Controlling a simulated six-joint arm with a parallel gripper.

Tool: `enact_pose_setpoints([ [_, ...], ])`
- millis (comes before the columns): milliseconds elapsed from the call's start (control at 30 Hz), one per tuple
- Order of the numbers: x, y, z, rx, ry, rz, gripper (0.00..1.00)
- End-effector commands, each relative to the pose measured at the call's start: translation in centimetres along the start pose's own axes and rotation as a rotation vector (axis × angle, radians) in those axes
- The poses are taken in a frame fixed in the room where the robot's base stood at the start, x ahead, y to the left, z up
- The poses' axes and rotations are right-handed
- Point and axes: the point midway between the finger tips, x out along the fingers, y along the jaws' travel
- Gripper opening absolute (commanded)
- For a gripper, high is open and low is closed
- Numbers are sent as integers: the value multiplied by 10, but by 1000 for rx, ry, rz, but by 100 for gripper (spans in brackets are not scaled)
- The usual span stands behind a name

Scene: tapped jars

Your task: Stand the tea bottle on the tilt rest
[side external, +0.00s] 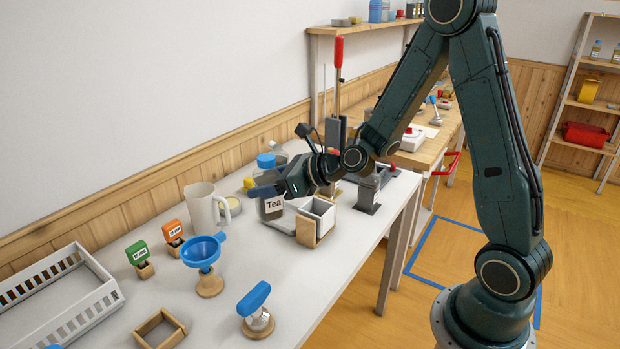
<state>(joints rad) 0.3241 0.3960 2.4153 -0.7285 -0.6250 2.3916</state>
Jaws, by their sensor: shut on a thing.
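The tea bottle (272,210) is a dark, see-through container with a white "Tea" label, near the middle of the white table. My gripper (264,191) is shut on its top, and the fingers hide the upper part. The bottle looks upright; I cannot tell whether its base touches anything. Just right of it is a box-like stand with a wooden front and white walls (316,219), beside a grey base piece. This may be the tilt rest, but I cannot tell for sure.
A white jug (202,207), a blue funnel on a stand (204,252), green (138,253) and orange (172,232) tags, a blue-handled tool (255,308), a wooden frame (159,329) and a white crate (62,287) stand left and in front. A blue-capped jar (266,161) stands behind my gripper.

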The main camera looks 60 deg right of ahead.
Motion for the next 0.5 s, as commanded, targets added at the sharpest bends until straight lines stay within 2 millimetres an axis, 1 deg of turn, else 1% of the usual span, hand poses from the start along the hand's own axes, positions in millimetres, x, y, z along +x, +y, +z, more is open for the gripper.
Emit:
enact_pose_setpoints([
  [333, 2, 1, 2, -2, -3, 5, 30],
  [500, 12, 8, 8, -12, -7, 36, 30],
])
